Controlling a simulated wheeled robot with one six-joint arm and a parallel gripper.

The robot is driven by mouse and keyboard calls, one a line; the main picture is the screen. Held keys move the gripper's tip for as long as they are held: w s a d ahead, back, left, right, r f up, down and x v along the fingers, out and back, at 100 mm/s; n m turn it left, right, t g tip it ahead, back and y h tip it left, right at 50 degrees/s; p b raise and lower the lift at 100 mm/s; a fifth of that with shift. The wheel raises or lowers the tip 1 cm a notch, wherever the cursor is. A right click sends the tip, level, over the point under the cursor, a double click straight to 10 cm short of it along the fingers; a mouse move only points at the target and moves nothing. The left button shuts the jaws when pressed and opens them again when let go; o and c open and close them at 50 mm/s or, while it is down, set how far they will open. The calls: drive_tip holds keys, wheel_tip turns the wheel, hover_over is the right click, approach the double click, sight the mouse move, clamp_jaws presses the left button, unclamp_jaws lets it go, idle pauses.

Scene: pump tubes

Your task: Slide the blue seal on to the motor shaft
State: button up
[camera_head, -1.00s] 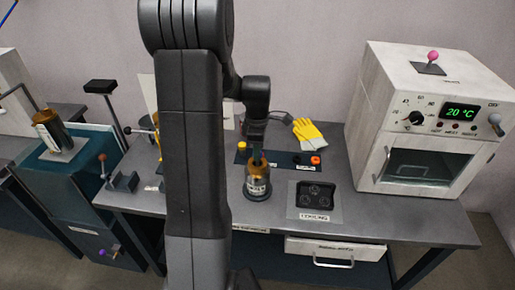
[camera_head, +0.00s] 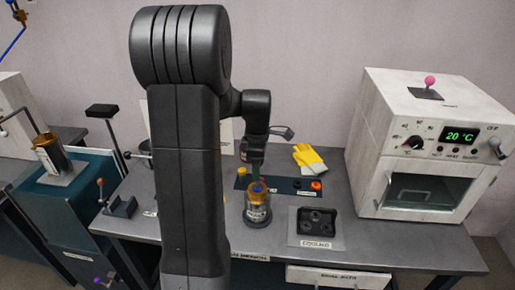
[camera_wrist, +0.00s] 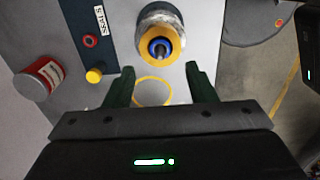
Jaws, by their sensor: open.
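The motor (camera_head: 257,211) stands upright on the bench in a dark round base, a silver body with a label and an orange-yellow top. In the wrist view its yellow top ring (camera_wrist: 161,63) faces me. The blue seal (camera_wrist: 153,49) shows there as a ring around the grey shaft (camera_wrist: 161,50); it also shows as a blue spot on the motor's top in the head view (camera_head: 258,187). How far down the shaft it sits I cannot tell. My gripper (camera_wrist: 158,72) is open and empty, its fingers apart on either side just short of the motor; it also shows above it (camera_head: 256,171).
A red can (camera_wrist: 40,78), a red ring (camera_wrist: 90,41) by a label and a yellow knob (camera_wrist: 94,75) lie left in the wrist view. A black tray (camera_head: 316,225) is right of the motor. Yellow gloves (camera_head: 310,158) and an oven (camera_head: 430,150) stand further off.

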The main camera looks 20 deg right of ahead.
wheel_tip(320, 180, up, 10)
drive_tip(key=shift+f, duration=0.15)
drive_tip(key=shift+f, duration=0.1)
idle(1.0)
wheel_tip(320, 180, down, 14)
drive_tip(key=shift+r, duration=0.2)
drive_tip(key=shift+r+p, duration=0.4)
drive_tip(key=shift+p, duration=0.1)
drive_tip(key=shift+r, duration=0.1)
drive_tip(key=shift+f, duration=0.2)
